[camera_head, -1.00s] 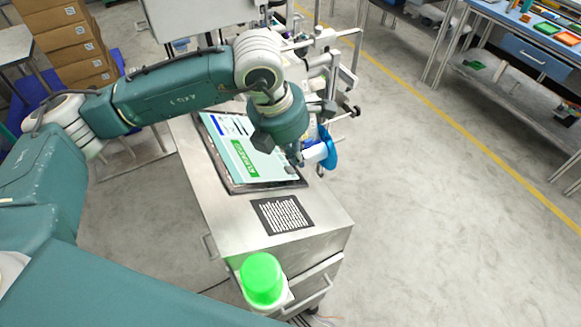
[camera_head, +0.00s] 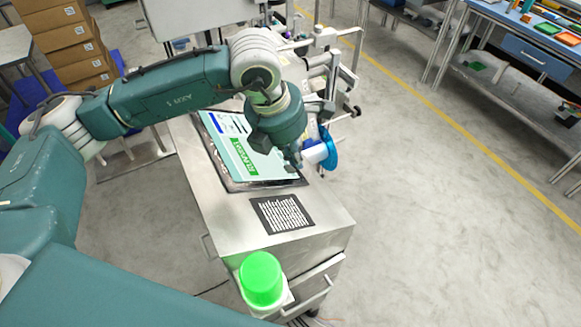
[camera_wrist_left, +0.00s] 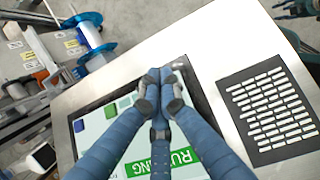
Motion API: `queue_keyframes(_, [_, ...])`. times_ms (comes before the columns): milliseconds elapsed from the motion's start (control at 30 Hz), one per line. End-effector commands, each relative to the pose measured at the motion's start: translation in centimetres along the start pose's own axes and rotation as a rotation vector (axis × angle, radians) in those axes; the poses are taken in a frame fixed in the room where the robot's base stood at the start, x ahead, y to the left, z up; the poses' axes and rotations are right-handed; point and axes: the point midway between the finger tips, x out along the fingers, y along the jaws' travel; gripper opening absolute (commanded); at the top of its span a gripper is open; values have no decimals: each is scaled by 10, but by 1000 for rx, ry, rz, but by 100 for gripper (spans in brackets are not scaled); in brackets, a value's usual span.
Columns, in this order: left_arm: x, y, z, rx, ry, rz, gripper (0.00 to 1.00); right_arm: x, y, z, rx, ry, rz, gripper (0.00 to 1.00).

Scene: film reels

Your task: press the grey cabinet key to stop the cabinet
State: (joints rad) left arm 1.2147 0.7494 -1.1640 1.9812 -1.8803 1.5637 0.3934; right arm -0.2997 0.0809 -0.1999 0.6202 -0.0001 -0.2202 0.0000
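The cabinet (camera_head: 225,225) is a metal bench-high unit with a tilted touch screen (camera_head: 225,150) on top. The screen (camera_wrist_left: 115,115) shows a green RUNNING label in the left wrist view. My left gripper (camera_head: 297,163) is over the screen's near right corner in the head view. In the left wrist view its blue fingers with dark pads meet at the tips (camera_wrist_left: 164,74), over the screen's border. It looks shut and holds nothing visible. I cannot tell whether the tips touch. I cannot make out the grey key; the fingers may hide it.
A black panel with white rows (camera_head: 282,214) lies beside the screen. A green dome (camera_head: 262,278) stands at the cabinet's near end. A blue reel (camera_head: 329,148) and metal rods are close beside my left gripper. Cardboard boxes (camera_head: 65,40) stand behind; floor to the right is clear.

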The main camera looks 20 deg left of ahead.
Motion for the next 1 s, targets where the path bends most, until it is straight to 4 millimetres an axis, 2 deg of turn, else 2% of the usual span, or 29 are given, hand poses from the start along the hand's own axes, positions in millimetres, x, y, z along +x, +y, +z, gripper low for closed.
queue_keyframes(1000, [6, 0, -6, 0, 1, -1, 0, 10, -2, 1, 1, 0, -3, 40])
